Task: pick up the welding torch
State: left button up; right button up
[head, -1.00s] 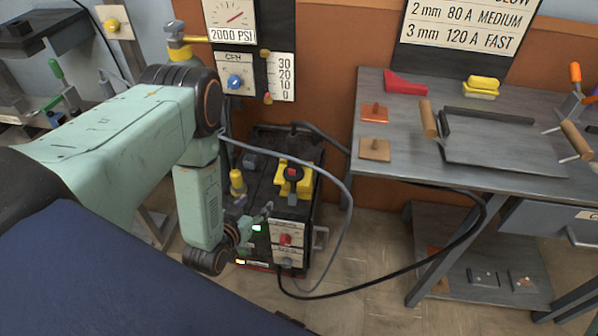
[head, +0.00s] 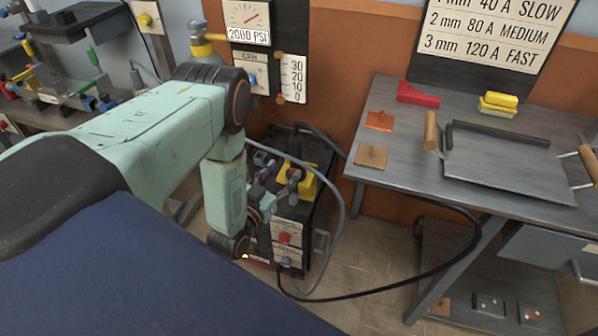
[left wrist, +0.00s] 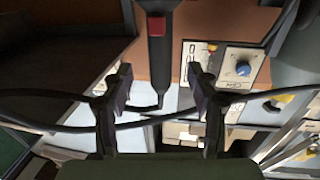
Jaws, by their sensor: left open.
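The welding torch (left wrist: 157,50) shows in the left wrist view as a dark upright handle with a red trigger. It comes down from the top edge, and its lower end is in line with the gap between my fingers. My left gripper (left wrist: 160,92) is open, one dark finger on each side of that gap, with nothing held. In the head view the left gripper (head: 284,186) is over the front top of the black welding machine (head: 318,205), in front of a yellow block (head: 308,181). There the fingers hide most of the torch. My right gripper is out of view.
Grey and black cables loop from the machine toward the right. A grey metal table (head: 395,180) with a steel sheet (head: 510,165) stands to the right. A gauge panel (head: 249,22) is on the wall behind. Tiled floor is open between machine and table.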

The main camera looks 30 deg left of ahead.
aim_at(292, 158)
pick_arm(q)
jog(key=shift+w+a, duration=0.25)
jog(key=shift+w, duration=0.15)
jog(key=w+b, duration=0.2)
jog(key=w, duration=0.4)
jog(key=shift+a+r, duration=0.1)
jog(key=shift+a, duration=0.05)
jog(key=shift+w, duration=0.5)
jog(key=shift+r, duration=0.15)
grip_shut()
